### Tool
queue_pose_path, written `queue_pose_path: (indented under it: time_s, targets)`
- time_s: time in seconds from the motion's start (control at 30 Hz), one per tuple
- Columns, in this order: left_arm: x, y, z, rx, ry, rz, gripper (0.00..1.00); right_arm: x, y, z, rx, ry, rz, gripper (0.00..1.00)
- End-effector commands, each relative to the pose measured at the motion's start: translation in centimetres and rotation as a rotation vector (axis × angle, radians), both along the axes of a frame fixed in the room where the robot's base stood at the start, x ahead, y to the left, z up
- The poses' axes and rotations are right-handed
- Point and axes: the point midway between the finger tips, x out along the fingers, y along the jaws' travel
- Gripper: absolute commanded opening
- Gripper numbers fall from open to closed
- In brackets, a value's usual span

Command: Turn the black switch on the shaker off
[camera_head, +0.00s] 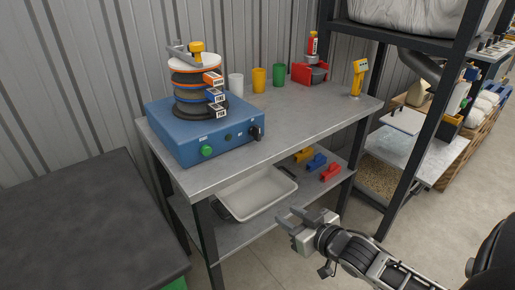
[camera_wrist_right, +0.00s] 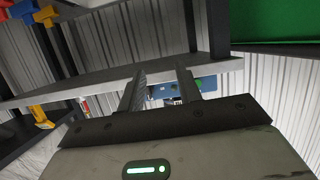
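The shaker is a blue box (camera_head: 205,130) on the grey workbench, with a stack of sieves (camera_head: 198,90) on top. Its front face has a green knob (camera_head: 206,151) at left and the black switch (camera_head: 256,132) near the right end. The switch's exact position is too small to tell. My right gripper (camera_head: 286,231) is low in front of the bench, below the top and well apart from the shaker. It is open and empty; in the right wrist view its fingers (camera_wrist_right: 161,76) stand apart, with part of the blue shaker (camera_wrist_right: 204,84) visible beyond. My left gripper is not in view.
The workbench top (camera_head: 310,118) holds white, yellow and green cups (camera_head: 259,80), a red device (camera_head: 310,70) and a yellow tool (camera_head: 358,77). The lower shelf has a white tray (camera_head: 258,193) and coloured pieces (camera_head: 317,162). A dark table (camera_head: 80,225) stands left; a black rack stands right.

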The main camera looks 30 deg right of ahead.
Motion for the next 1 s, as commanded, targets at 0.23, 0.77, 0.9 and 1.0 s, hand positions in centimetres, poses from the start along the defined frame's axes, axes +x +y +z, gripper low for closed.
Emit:
queue_pose_path:
  time_s: [0.23,0.77,0.9,1.0]
  targets:
    - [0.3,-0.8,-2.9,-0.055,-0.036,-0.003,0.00,5.8,-7.0,8.1,0.033,-0.290,0.010,0.35]
    - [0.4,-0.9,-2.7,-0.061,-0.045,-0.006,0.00,12.3,-7.1,10.3,0.046,-0.330,0.015,0.35]
    - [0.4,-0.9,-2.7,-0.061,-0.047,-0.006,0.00,14.6,-6.9,10.3,0.045,-0.329,0.015,0.35]
    - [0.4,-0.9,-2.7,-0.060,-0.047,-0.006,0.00,16.2,-6.8,10.3,0.046,-0.329,0.014,0.35]
